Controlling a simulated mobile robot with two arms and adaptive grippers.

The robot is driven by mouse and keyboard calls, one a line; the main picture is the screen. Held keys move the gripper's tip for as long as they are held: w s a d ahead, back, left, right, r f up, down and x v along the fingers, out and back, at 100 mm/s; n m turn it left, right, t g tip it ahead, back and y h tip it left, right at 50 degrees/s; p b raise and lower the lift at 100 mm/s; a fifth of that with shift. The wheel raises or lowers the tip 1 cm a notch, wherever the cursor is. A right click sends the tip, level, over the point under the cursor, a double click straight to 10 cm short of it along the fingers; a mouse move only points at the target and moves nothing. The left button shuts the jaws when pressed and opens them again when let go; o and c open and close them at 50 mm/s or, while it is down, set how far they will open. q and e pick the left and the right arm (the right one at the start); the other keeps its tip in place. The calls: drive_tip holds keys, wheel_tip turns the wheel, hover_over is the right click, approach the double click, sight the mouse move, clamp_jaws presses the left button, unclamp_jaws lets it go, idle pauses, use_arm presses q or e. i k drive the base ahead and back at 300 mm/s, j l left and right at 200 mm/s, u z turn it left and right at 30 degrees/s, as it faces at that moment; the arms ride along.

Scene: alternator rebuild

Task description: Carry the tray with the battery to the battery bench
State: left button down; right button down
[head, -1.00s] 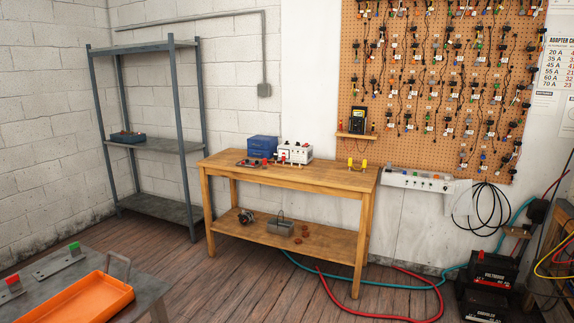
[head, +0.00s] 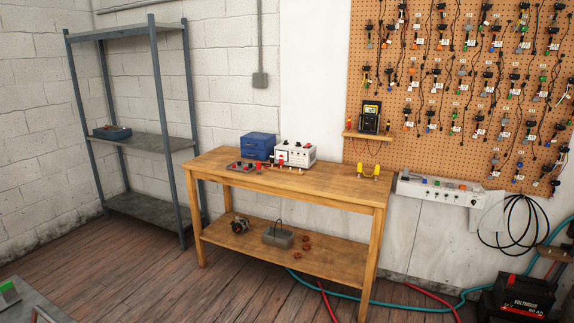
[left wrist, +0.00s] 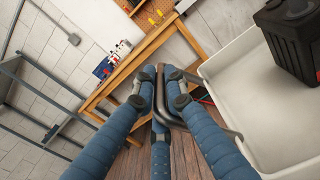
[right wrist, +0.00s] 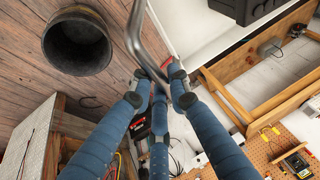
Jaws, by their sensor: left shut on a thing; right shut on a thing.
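The white tray (left wrist: 272,122) shows in the left wrist view, with a black battery (left wrist: 290,38) standing in it. My left gripper (left wrist: 166,92) is shut on the tray's grey metal handle (left wrist: 226,133). In the right wrist view, my right gripper (right wrist: 160,84) is shut on the other metal handle (right wrist: 137,38). The tray (right wrist: 190,35) and the battery's edge (right wrist: 243,8) show at the top there. A wooden bench (head: 330,187) stands ahead in the head view. The tray and both grippers are outside the head view.
A metal shelf (head: 150,145) is left, a car battery (head: 525,295) lower right. A dark bucket (right wrist: 77,42) stands on the floor. Hoses cross the floor.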

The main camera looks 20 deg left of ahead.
sight(343, 184)
drive_tip(key=i+j, duration=0.2)
drive_tip(key=i, duration=0.35)
drive_tip(key=i+j, duration=0.15)
drive_tip(key=i, duration=0.45)
drive_tip(key=i+j, duration=0.2)
drive_tip(key=i, duration=0.35)
drive_tip(key=i+j, duration=0.2)
drive_tip(key=i, duration=0.4)
